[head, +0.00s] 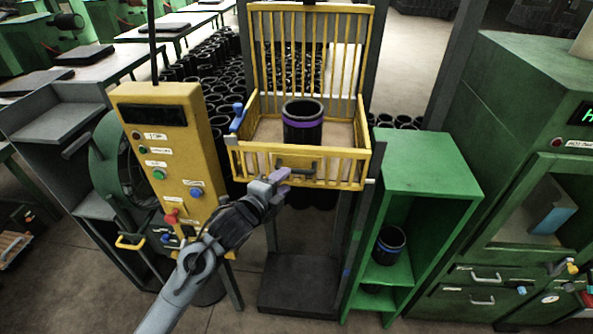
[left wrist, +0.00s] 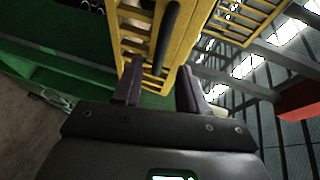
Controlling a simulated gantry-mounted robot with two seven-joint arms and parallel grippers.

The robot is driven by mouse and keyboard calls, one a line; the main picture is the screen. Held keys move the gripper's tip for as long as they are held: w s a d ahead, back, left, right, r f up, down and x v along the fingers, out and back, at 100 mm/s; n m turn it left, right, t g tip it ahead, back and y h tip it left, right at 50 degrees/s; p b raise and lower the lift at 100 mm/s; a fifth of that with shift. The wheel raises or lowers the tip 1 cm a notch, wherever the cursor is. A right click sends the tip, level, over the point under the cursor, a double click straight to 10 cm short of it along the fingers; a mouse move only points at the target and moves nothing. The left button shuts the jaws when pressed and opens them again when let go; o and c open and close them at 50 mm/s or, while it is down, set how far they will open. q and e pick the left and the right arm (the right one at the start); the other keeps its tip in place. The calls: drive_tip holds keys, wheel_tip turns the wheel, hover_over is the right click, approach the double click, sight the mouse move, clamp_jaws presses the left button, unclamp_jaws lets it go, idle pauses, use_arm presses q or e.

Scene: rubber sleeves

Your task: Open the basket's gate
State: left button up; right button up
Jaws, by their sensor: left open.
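The yellow basket (head: 363,140) stands at the centre of the head view, with its low barred front gate (head: 345,168) upright. A dark handle (head: 297,170) is on the gate's front. My left gripper (head: 280,178) is open and empty, just in front of the gate at the handle's left end. In the left wrist view the dark handle (left wrist: 168,35) lies just beyond the gap between the two fingertips (left wrist: 160,75); I cannot tell whether they touch it. A black sleeve with a purple band (head: 303,122) stands inside the basket. My right gripper is out of view.
A yellow control box (head: 170,150) with buttons stands left of the basket, close to my left arm. A blue-knobbed lever (head: 237,117) is at the basket's left side. A green shelf (head: 425,165) holding a blue-banded sleeve (head: 389,244) stands at the right.

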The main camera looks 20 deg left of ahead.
sight(294, 172)
use_arm(q)
drive_tip(key=shift+p+x, duration=0.45)
drive_tip(key=shift+x, duration=2.95)
drive_tip(key=shift+d, duration=0.1)
drive_tip(key=shift+c, duration=0.2)
clamp_jaws()
